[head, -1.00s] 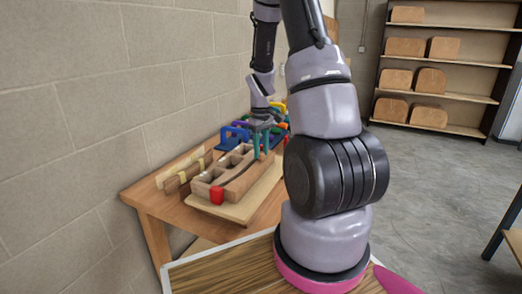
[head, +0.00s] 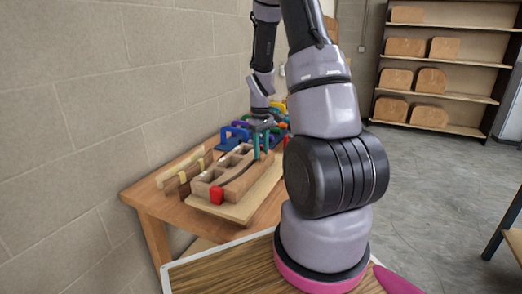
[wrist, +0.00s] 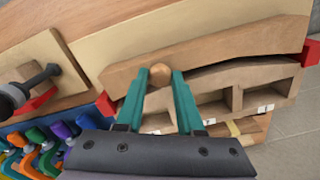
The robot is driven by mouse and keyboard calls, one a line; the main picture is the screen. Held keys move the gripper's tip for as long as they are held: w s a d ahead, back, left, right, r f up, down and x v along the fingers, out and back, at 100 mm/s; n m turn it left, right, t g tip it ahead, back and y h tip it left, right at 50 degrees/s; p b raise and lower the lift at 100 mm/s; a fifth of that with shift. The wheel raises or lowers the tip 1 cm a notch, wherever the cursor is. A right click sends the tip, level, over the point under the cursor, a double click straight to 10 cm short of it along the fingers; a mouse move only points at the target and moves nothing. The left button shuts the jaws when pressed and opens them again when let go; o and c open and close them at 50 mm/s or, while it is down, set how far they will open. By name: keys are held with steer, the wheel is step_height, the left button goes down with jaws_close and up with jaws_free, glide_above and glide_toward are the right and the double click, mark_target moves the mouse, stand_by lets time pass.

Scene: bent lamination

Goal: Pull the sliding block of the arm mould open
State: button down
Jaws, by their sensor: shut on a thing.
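The arm mould (head: 207,187) lies on a pale board on the wooden bench in the head view, with open pockets along its body. In the wrist view its pocketed body (wrist: 237,98) is below the sliding block (wrist: 225,50), a long curved wooden piece. A narrow dark gap shows between block and body towards the right. My gripper (wrist: 160,73) has its teal fingers on either side of a round wooden knob (wrist: 159,74) on the block and is shut on it. In the head view my gripper (head: 262,145) is over the far part of the mould.
Coloured clamps (wrist: 45,145) stand beyond the mould, at lower left in the wrist view. A toggle clamp (wrist: 25,88) is at the left there. Wooden strips (head: 185,172) lie between mould and wall. Red pieces (wrist: 312,52) sit at the mould's ends. Bare board lies beside the block.

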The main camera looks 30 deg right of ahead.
steer(key=s+d, duration=0.2)
steer(key=shift+s+d, duration=0.1)
steer(key=shift+s, duration=0.25)
steer(key=c, duration=0.5)
jaws_free()
steer(key=shift+c, duration=0.2)
steer(key=shift+r, duration=0.15)
step_height(320, 180, up, 11)
steer(key=shift+f, duration=0.2)
